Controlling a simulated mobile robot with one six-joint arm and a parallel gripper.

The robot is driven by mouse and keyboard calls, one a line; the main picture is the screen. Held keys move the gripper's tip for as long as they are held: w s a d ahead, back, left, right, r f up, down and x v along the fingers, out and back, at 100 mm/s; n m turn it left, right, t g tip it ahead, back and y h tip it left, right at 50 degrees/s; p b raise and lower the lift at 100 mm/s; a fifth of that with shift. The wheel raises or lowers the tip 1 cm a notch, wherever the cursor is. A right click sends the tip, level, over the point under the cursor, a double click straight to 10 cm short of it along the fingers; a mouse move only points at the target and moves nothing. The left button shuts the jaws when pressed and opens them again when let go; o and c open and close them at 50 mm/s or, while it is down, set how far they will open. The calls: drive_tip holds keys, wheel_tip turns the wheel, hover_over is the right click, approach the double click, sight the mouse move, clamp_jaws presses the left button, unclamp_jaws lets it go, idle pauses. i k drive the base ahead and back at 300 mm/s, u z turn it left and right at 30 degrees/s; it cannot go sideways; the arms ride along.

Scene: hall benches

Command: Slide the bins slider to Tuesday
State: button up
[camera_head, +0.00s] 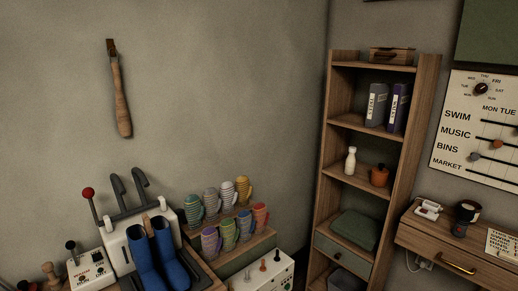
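A white planner board (439,158) hangs on the right wall, cut off by the picture's right edge. Its rows read SWIM, MUSIC, BINS and MARKET, each with a dark slot. Column heads MON and TUE show at the top; any further columns are out of view. The grey bins slider knob (474,157) is at the left end of its slot, roughly under MON. An orange knob (497,144) sits on the music slot, roughly under TUE. A day dial (482,88) is above the rows. My gripper is not in view.
A wooden desk (440,246) below the board carries a white device (428,209), a dark cup and a note. A tall shelf (340,110) stands left of it.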

sight(475, 156)
drive_tip(key=z, duration=4.7)
drive_tip(key=i, duration=0.1)
drive_tip(key=u, duration=3.35)
